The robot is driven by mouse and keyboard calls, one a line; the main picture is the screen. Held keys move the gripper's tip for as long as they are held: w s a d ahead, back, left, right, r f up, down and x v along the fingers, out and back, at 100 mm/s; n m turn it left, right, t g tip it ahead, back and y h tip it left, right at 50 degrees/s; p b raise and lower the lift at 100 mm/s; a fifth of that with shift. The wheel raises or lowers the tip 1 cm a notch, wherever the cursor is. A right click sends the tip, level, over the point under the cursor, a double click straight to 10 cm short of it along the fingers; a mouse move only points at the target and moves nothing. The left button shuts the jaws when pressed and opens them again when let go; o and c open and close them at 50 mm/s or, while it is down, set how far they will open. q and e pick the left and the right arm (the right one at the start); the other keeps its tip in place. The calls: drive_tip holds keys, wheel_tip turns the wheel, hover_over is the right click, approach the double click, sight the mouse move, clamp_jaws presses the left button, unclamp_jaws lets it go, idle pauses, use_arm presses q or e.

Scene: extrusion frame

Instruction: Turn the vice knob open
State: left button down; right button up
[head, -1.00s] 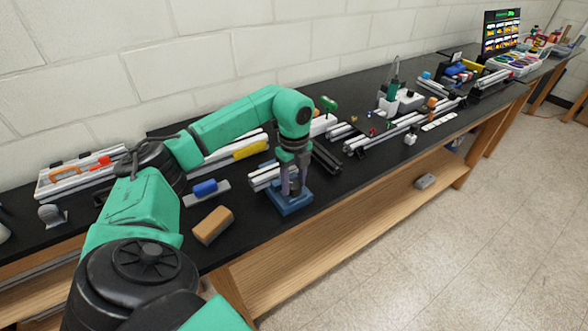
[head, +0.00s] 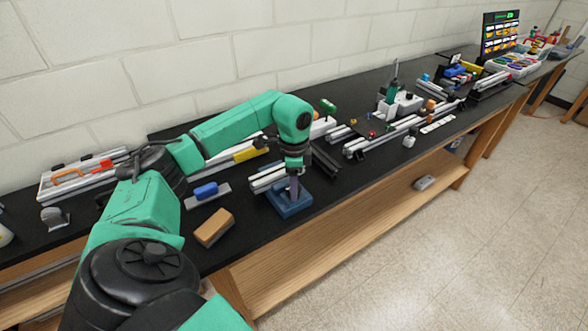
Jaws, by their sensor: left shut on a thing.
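The blue vice (head: 291,207) stands at the front edge of the black bench, with silver extrusion bars (head: 266,180) at its left side. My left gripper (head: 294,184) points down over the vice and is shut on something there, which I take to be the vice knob. The knob itself is hidden by the gripper and is too small to make out. My right gripper does not show.
A wooden block (head: 214,228) and a blue-handled brush-like tool (head: 206,191) lie left of the vice. More extrusions and small parts crowd the bench (head: 335,205) to the right.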

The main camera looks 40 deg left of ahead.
use_arm(q)
drive_tip(key=shift+w+a+r+n, duration=0.1)
drive_tip(key=shift+r+n, duration=0.05)
drive_tip(key=shift+n, duration=0.45)
drive_tip(key=shift+c, duration=1.3)
unclamp_jaws()
